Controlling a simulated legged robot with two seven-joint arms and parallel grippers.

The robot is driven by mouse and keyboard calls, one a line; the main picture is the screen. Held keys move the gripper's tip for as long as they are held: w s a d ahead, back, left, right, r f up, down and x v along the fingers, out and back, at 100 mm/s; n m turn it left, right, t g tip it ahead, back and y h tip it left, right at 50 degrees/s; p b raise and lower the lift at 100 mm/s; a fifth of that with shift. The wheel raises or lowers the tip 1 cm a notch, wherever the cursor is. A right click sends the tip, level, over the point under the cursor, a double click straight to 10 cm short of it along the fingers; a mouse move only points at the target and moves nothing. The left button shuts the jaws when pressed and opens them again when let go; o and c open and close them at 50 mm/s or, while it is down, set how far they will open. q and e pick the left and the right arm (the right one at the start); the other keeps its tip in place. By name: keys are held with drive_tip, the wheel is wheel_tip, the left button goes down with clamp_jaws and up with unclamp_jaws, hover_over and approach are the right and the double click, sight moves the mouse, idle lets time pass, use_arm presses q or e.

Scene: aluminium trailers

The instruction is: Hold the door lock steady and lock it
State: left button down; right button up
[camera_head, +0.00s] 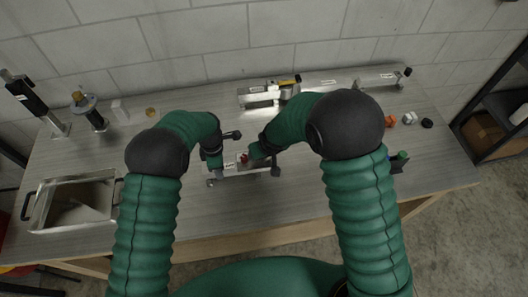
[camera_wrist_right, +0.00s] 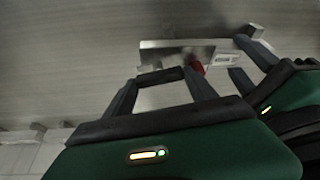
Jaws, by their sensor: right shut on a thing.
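The door lock is a flat metal assembly (camera_head: 247,171) near the middle of the table, with a small red part (camera_head: 243,158) on it. In the right wrist view its metal plate (camera_wrist_right: 165,52) carries a white label, and the red part (camera_wrist_right: 197,66) sits beside a finger of my right gripper. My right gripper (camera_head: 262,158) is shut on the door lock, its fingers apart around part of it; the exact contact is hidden. My left gripper (camera_head: 218,163) is at the lock's left end. Its fingers are apart there, and whether they grip is unclear.
A long metal rail assembly (camera_head: 335,84) lies along the back. A metal basin (camera_head: 47,205) is at the left, with dark upright fittings (camera_head: 90,112) behind it. Small orange, white and black pieces (camera_head: 408,118) lie at the right. A shelf (camera_head: 495,110) stands beyond.

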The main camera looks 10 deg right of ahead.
drive_tip(key=shift+a+m+h, duration=0.2)
drive_tip(key=shift+m+h, duration=0.3)
drive_tip(key=shift+m, duration=0.7)
use_arm(q)
drive_tip(key=shift+d, duration=0.1)
use_arm(e)
drive_tip(key=shift+r, duration=0.1)
drive_tip(key=o, duration=1.4)
drive_tip(key=shift+c, duration=0.2)
wheel_tip(320, 180, up, 10)
drive_tip(key=shift+w+d, duration=0.15)
use_arm(q)
drive_tip(key=c, duration=0.8)
unclamp_jaws()
drive_tip(key=shift+c, duration=0.2)
